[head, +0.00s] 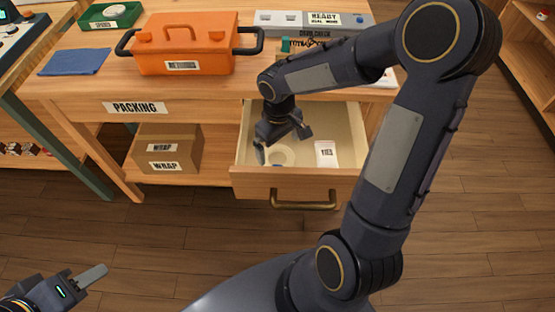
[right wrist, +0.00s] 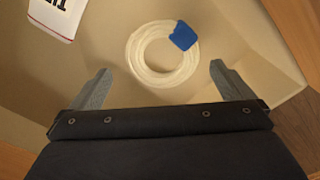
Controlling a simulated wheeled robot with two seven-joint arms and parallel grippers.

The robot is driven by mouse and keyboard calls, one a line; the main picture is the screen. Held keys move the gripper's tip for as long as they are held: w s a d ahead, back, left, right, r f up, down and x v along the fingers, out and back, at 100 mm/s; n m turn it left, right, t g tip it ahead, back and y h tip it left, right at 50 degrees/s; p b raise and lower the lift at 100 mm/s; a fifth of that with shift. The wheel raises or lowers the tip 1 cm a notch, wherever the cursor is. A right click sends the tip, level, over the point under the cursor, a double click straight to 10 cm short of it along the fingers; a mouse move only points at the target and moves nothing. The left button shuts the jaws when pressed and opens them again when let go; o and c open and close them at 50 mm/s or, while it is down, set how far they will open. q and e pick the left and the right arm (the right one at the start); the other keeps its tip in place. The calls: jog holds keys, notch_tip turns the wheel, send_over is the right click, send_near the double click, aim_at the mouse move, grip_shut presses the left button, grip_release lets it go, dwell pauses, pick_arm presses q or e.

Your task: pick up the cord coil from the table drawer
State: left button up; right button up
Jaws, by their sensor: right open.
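The cord coil (right wrist: 135,58) is a pale, ring-shaped coil with a blue tie (right wrist: 182,36). It lies on the floor of the open table drawer (head: 345,178). In the head view the coil (head: 284,156) is partly hidden by my right gripper (head: 282,142). In the right wrist view my right gripper (right wrist: 160,70) is open and empty, its two fingers spread on either side of the coil's near part, apparently above it. My left gripper (head: 88,277) is at the lower left, far from the drawer; only one finger shows clearly.
A white packet labelled TIES (head: 326,154) lies in the drawer right of the coil; it also shows in the right wrist view (right wrist: 55,14). The drawer walls surround both. An orange toolbox (head: 185,50) stands on the packing table (head: 75,88). A cardboard box (head: 165,148) sits on the shelf below.

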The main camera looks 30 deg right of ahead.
aim_at(279, 162)
jog(key=f, duration=0.2)
jog(key=f+b, duration=0.1)
jog(key=f, duration=0.1)
jog(key=shift+s+a+f, duration=0.1)
jog(key=shift+s+f, duration=0.1)
jog(key=shift+c, duration=0.3)
jog(key=c, duration=0.7)
jog(key=shift+c, duration=0.2)
jog(key=shift+r, duration=0.15)
